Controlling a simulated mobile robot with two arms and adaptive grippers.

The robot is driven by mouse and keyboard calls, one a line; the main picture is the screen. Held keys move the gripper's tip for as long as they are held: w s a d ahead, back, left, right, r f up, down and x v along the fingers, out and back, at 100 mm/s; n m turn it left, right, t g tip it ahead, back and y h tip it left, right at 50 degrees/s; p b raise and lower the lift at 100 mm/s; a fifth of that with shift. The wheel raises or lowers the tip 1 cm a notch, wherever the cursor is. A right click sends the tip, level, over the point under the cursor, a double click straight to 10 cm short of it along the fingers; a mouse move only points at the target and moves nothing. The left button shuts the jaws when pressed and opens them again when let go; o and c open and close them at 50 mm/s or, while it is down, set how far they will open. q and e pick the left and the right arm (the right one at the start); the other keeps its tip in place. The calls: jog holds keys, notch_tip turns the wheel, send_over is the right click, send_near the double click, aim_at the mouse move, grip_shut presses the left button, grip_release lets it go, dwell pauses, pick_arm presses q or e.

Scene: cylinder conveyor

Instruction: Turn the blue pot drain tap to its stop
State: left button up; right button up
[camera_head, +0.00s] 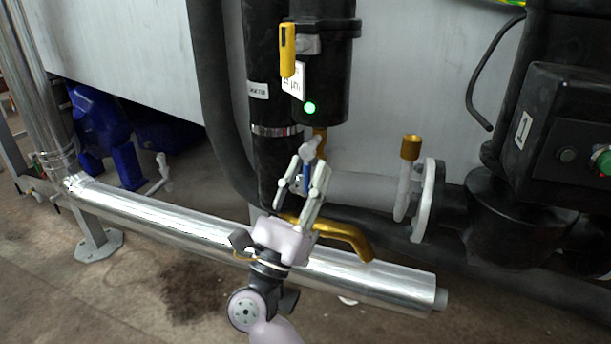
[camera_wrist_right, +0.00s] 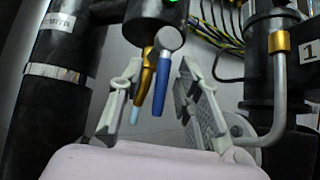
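The blue tap handle (camera_head: 306,177) hangs down from a grey round hub below the black pot (camera_head: 325,85). In the right wrist view the blue handle (camera_wrist_right: 160,92) points downward, with a brass piece beside it on the left. My right gripper (camera_head: 309,168) is open, with one finger on each side of the handle. In the right wrist view a gap shows between the handle and each finger of the gripper (camera_wrist_right: 158,75). A brass spout (camera_head: 343,236) curves out to the right near the gripper's base. My left gripper is not in view.
A yellow lever (camera_head: 287,48) is on the pot's upper front, above a green light (camera_head: 309,108). A shiny metal pipe (camera_head: 180,222) runs low across the front. A grey pipe with a brass cap (camera_head: 410,148) stands to the right. A black control box (camera_head: 565,135) is at far right.

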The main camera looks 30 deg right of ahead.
jog(key=v, duration=1.2)
